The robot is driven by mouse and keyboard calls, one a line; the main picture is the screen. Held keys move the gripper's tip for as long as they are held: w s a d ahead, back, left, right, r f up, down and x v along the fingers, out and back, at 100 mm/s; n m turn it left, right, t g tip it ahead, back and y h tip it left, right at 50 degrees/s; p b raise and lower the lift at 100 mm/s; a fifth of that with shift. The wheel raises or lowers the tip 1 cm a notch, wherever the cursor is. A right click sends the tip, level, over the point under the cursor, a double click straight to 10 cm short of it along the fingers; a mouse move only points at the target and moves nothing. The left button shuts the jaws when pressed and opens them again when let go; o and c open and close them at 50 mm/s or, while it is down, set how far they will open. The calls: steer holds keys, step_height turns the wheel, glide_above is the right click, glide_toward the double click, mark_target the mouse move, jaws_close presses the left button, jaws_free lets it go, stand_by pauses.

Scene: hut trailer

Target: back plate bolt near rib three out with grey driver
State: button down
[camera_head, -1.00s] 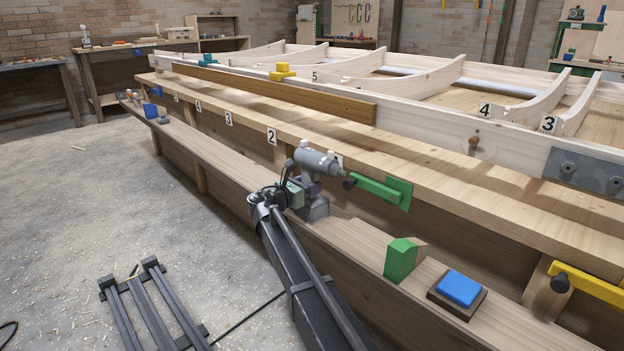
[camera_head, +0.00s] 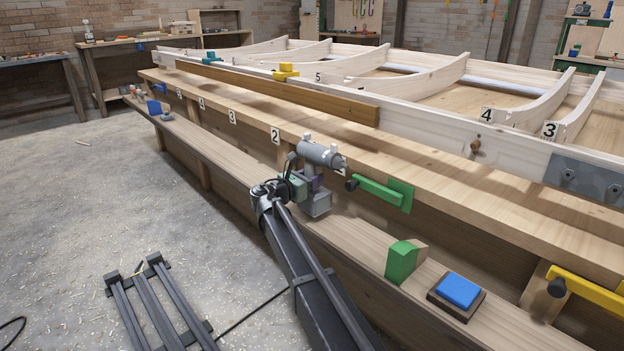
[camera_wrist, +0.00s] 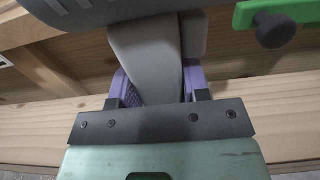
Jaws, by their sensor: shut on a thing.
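The grey driver (camera_head: 320,153) is held by its handle in my gripper (camera_head: 316,183), above the lower front ledge and in front of the bench edge. Its nose points right and is clear of any bolt. In the wrist view my purple fingers (camera_wrist: 156,86) are shut on the driver's grey handle (camera_wrist: 150,60), and its body fills the top. A grey metal plate (camera_head: 587,181) is on the white side rail at the far right, below the number 3 label (camera_head: 549,130). Two dark bolt heads (camera_head: 569,175) show on it; the plate's right end is out of view.
A green clamp (camera_head: 378,190) sticks out from the bench front just right of the driver. A green block (camera_head: 402,261) and a blue pad (camera_head: 460,291) sit on the lower ledge. A yellow clamp (camera_head: 590,289) juts out at right.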

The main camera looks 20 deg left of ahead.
step_height(320, 180, up, 18)
steer(key=p, duration=1.6)
glide_above(312, 142)
steer(key=shift+s+f, duration=0.1)
steer(key=shift+f, duration=0.05)
